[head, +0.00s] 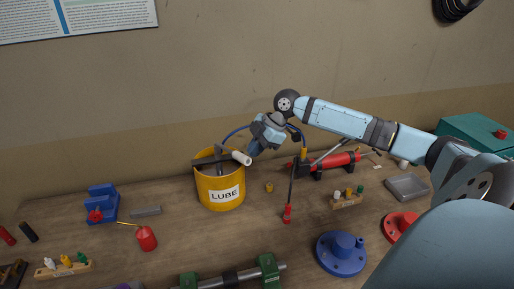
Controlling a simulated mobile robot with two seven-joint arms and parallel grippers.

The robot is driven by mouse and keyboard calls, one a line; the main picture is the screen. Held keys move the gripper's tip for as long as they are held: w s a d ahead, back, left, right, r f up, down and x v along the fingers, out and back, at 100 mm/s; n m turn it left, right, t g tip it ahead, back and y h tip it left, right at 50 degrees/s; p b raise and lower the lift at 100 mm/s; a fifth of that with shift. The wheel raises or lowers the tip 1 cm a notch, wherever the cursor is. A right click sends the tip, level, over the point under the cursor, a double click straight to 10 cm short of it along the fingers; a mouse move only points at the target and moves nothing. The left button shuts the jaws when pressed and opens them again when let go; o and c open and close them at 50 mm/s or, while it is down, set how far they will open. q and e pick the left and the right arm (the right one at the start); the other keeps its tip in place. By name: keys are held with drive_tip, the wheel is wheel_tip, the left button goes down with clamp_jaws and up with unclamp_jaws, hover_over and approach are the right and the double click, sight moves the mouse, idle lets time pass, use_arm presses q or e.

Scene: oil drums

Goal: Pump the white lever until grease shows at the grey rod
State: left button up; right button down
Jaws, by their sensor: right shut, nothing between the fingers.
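A yellow bucket marked LUBE (221,194) stands on the bench with a dark pump across its top. The pump's white lever (241,158) sticks out to the right over the bucket's rim. My right gripper (254,150) comes down from above right, shut and empty, with its fingertips just right of the white lever's end; I cannot tell whether they touch. A grey rod (282,267) runs through green blocks (268,270) at the bottom edge, partly cut off. No grease is discernible on its visible part. My left gripper is not in view.
A blue hose (236,131) arches behind my right gripper. A blue flange (341,253), a red grease gun (335,161) and a red oil can (146,238) lie around. Bench between bucket and green blocks is clear.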

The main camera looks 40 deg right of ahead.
use_arm(q)
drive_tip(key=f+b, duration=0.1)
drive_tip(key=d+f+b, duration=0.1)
drive_tip(key=b, duration=0.1)
use_arm(e)
drive_tip(key=v, duration=1)
drive_tip(key=shift+s+r, duration=0.25)
drive_tip(key=shift+s, duration=0.1)
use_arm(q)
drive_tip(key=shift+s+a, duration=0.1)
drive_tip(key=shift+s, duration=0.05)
use_arm(e)
drive_tip(key=shift+d, duration=0.1)
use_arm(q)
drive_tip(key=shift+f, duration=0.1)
use_arm(e)
drive_tip(key=shift+w, duration=0.1)
